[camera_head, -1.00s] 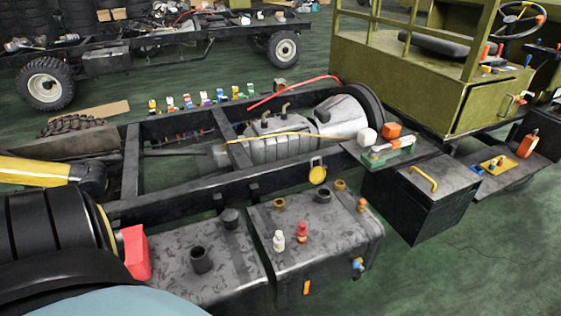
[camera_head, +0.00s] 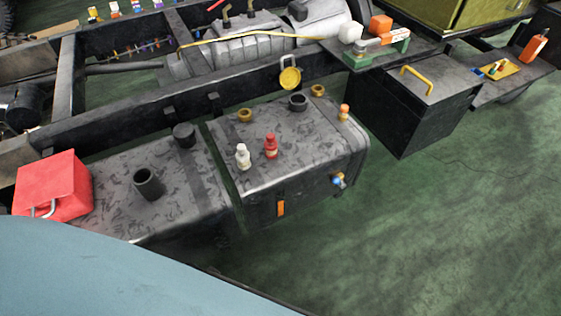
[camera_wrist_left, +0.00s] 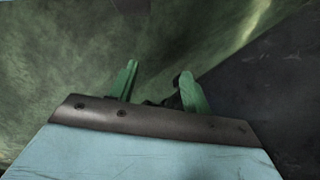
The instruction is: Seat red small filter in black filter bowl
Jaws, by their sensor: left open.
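A small red filter (camera_head: 271,147) stands upright on top of the right-hand dark tank (camera_head: 305,150), beside a small white one (camera_head: 243,157). Several black round cups or necks show: an open one (camera_head: 148,184) on the left tank, a closed-looking one (camera_head: 184,136) behind it, and an open one (camera_head: 298,102) at the right tank's back. I cannot tell for sure which is the black filter bowl. In the left wrist view my left gripper (camera_wrist_left: 158,68) has its green fingers apart, with nothing between them, over green floor. My right gripper is not in view.
A red box (camera_head: 53,187) with a handle sits left of the tanks. A yellow round lid (camera_head: 290,77) hangs by the frame rail (camera_head: 130,112). A black box (camera_head: 415,95) with a yellow handle stands to the right. Green floor (camera_head: 430,230) is clear at lower right.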

